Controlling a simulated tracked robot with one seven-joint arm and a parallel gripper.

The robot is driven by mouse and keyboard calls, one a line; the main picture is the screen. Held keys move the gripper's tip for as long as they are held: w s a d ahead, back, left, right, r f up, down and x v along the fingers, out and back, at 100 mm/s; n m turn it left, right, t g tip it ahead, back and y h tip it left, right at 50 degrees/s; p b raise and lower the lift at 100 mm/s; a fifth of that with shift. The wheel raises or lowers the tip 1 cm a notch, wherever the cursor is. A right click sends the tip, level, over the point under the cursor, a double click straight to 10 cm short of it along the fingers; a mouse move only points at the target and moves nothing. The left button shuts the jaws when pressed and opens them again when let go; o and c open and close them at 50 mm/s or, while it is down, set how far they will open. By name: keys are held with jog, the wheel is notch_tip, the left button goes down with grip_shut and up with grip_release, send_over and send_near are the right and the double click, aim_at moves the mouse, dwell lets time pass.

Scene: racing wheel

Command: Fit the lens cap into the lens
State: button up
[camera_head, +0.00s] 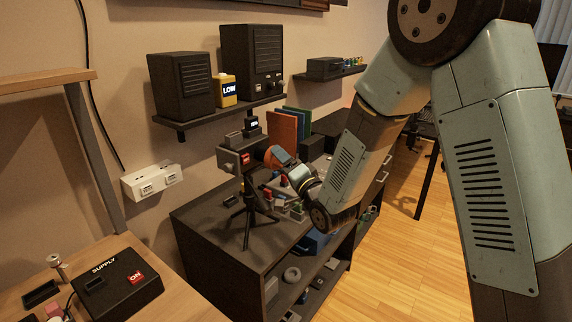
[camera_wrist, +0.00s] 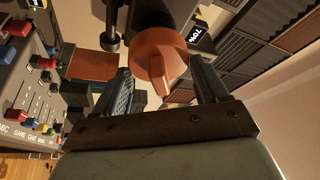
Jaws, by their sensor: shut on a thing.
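The orange lens cap (camera_wrist: 158,60) is a round disc with a raised tab, seen in the wrist view between the two fingers of my gripper (camera_wrist: 163,75). My gripper is shut on it. A dark cylinder, seemingly the lens (camera_wrist: 158,14), lies right behind the cap; I cannot tell whether the cap is seated in it. In the head view the dark camera (camera_head: 232,160) stands on a black tripod (camera_head: 248,215). The orange cap (camera_head: 270,155) shows at its right side, with my gripper (camera_head: 283,158) reaching to it. The lens opening is hidden.
The tripod stands on a dark shelf unit (camera_head: 215,235), with a mixing panel (camera_wrist: 30,100) and small items close by. Orange and green folders (camera_head: 283,127) stand behind. A wall shelf (camera_head: 215,112) with black speakers hangs above. Open wooden floor (camera_head: 395,250) lies to the right.

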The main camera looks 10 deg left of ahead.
jog(key=shift+w+a, duration=0.15)
jog(key=shift+a, duration=0.2)
jog(key=o, duration=1.1)
jog(key=shift+c, duration=0.2)
